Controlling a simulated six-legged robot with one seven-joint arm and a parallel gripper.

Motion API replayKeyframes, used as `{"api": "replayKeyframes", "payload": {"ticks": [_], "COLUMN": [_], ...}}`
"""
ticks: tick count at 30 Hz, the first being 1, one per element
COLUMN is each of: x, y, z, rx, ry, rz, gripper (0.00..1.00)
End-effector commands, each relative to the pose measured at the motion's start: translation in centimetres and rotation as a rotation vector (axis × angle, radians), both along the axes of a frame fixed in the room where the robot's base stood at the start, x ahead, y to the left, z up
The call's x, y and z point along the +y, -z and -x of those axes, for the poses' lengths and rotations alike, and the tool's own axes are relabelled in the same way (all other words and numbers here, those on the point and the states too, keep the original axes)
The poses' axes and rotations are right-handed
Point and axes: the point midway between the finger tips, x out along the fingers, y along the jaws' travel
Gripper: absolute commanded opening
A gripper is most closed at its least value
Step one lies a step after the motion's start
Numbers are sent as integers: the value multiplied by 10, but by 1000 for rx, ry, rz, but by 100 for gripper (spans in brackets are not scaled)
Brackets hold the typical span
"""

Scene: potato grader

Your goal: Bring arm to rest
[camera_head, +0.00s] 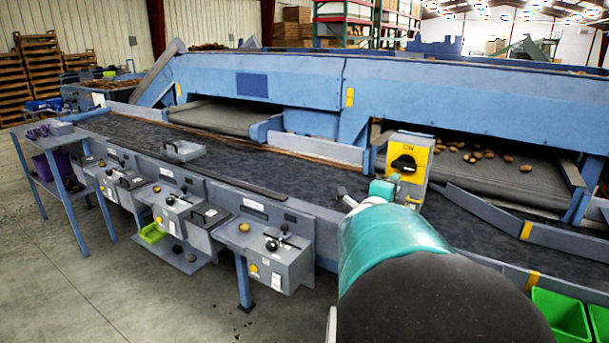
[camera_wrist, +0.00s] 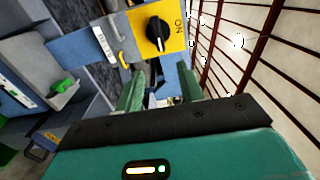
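My teal arm (camera_head: 385,245) reaches up from the bottom right of the head view toward the belt. In the wrist view my gripper (camera_wrist: 160,88) has its two green fingers apart, with no object held between them. A yellow switch plate with a black rotary knob (camera_head: 404,163) sits on a grey box just beyond the end of my arm. It also shows in the wrist view (camera_wrist: 158,34), past the fingertips and apart from them. The knob's bar looks crosswise to the ON label. In the head view the arm hides most of the gripper.
A long dark conveyor belt (camera_head: 240,160) runs along the blue grader (camera_head: 260,85). Grey control boxes (camera_head: 275,255) line its front edge. Potatoes (camera_head: 475,154) lie on a side belt. Green bins (camera_head: 560,318) stand at bottom right. A blue side table (camera_head: 60,170) stands left; the floor in front is clear.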

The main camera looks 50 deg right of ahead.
Motion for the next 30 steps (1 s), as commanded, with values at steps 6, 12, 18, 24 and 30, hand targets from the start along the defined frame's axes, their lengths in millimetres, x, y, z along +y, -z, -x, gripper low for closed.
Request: {"api": "replayKeyframes", "payload": {"ticks": [6,12,18,24,30], "x": [-1,30,132,264,397], "y": [0,1,10,27,55], "z": [-1,-41,-123,-163,-141], "rx": [1,85,356,708,1143], "ry": [-1,-158,-567,-1002,-1424], "rz": [0,-34,-60,21,228], "gripper": [38,38,38,38,38]}}
